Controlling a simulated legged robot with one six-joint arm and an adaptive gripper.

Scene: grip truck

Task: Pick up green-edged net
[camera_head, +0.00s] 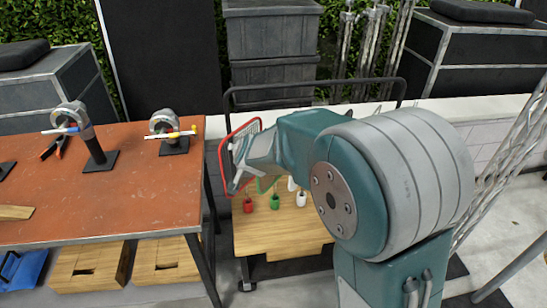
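A bit of green edging (265,184), apparently the green-edged net, shows just below my gripper (243,164). Most of it is hidden behind my arm. A red-edged net (227,152) stands upright just left of my gripper, partly covered by it. My arm reaches leftward over the wooden cart (285,235). My gripper is above the cart's rear left part. Its fingers are small and overlap the nets, so I cannot tell whether they are open or touching a net.
Small red (248,206), green (275,202) and white (301,199) holders stand on the cart. A black rail (290,88) rises behind. An orange-topped table (95,195) with clamp-like tools stands close on the left. Black cases and metal trusses line the back.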

